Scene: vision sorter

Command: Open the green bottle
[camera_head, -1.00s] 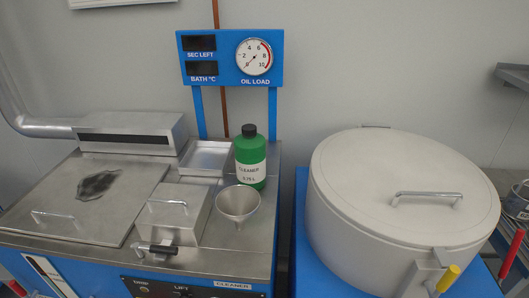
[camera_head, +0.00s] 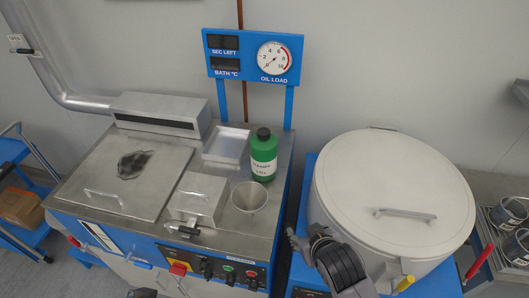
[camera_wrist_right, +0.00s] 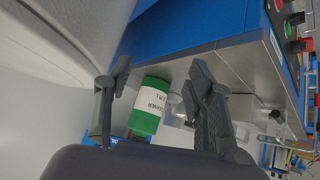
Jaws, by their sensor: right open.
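The green bottle (camera_head: 263,155) stands upright on the steel worktop, with a black cap (camera_head: 263,133) on top and a white label reading CLEANER. My right gripper (camera_head: 305,236) is in front of the bottle and to its right, near the gap between the worktop and the large drum. It is apart from the bottle. In the right wrist view the gripper (camera_wrist_right: 160,95) is open, and the bottle (camera_wrist_right: 147,112) shows between its fingers, farther off. The cap is mostly hidden low in that view. My left gripper is not clearly in view.
A metal funnel (camera_head: 249,197) stands close in front of the bottle. A shallow steel tray (camera_head: 226,146) lies left of it. A gauge panel (camera_head: 253,57) rises behind on blue posts (camera_head: 289,106). The large lidded drum (camera_head: 335,220) stands at the right. Knobs (camera_head: 228,270) line the worktop's front.

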